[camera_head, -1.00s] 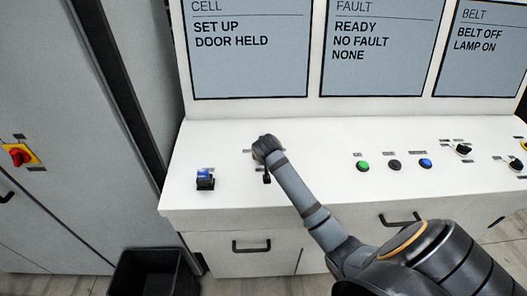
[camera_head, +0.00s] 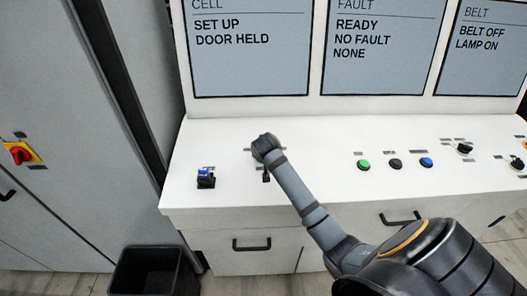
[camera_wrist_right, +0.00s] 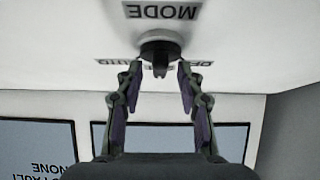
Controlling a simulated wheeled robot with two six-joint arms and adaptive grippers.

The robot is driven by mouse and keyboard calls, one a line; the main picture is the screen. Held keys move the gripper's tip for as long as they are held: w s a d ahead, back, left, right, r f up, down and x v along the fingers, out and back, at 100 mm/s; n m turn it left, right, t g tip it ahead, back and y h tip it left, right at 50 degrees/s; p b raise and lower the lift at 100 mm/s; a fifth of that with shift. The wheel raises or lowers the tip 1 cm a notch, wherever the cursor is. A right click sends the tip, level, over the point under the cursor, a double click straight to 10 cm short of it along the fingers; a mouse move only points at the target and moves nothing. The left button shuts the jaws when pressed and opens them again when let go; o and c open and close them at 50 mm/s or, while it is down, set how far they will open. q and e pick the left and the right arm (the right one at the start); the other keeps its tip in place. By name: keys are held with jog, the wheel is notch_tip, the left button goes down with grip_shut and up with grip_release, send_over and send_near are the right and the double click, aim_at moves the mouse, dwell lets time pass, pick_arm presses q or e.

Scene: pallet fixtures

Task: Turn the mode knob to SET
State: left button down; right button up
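The mode knob (camera_wrist_right: 160,48) is a dark round knob with a raised grip bar, under an upside-down MODE label (camera_wrist_right: 162,11) in the right wrist view. Small labels beside it are partly covered and hard to read. My right gripper (camera_wrist_right: 159,72) is open, with one fingertip on each side of the knob and visible gaps between. In the head view my right wrist (camera_head: 265,147) is over the white console (camera_head: 315,165) and hides the knob. My left gripper is not in view.
A blue-topped switch (camera_head: 205,178) stands left of my wrist. Green (camera_head: 363,165), black (camera_head: 395,163) and blue (camera_head: 426,162) buttons lie to the right, with another dark knob (camera_head: 465,148) beyond. The cell screen (camera_head: 250,45) reads SET UP, DOOR HELD. A black bin (camera_head: 146,272) stands below.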

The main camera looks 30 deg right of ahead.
jog(key=v, duration=1.2)
jog(key=shift+d, duration=0.1)
